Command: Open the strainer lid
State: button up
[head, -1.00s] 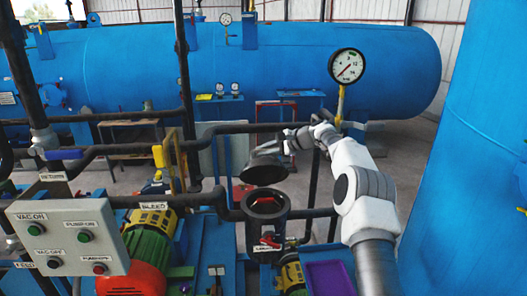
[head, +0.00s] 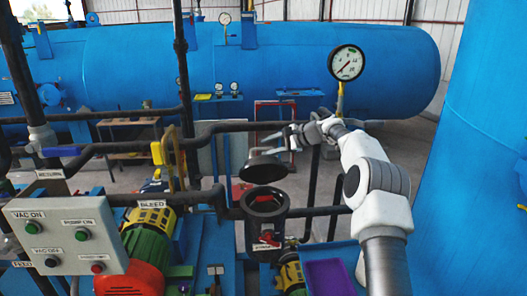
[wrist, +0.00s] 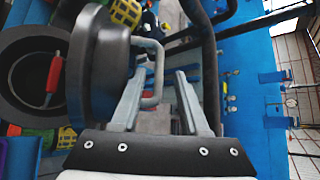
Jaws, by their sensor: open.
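The dark grey round strainer lid (head: 264,168) stands raised and tilted above the open mouth of the black strainer body (head: 265,212). In the wrist view the lid (wrist: 98,75) fills the left side, with its grey loop handle (wrist: 157,75) facing my fingers. My gripper (head: 268,146) is open just above the lid. In the wrist view my gripper (wrist: 160,74) has the handle's outer bar between its spread fingers; contact cannot be told. A red handle (wrist: 53,78) shows inside the strainer body (wrist: 28,105).
Black pipes (head: 215,128) run behind and left of the strainer. A pressure gauge (head: 346,63) stands behind my arm. A grey button panel (head: 68,235) and green-red pump (head: 145,255) are at left. A purple tray (head: 330,278) lies lower right.

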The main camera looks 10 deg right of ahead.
jog(key=b+v, duration=0.2)
jog(key=v, duration=0.7)
jog(key=shift+d+r, duration=0.15)
jog(key=shift+s, duration=0.1)
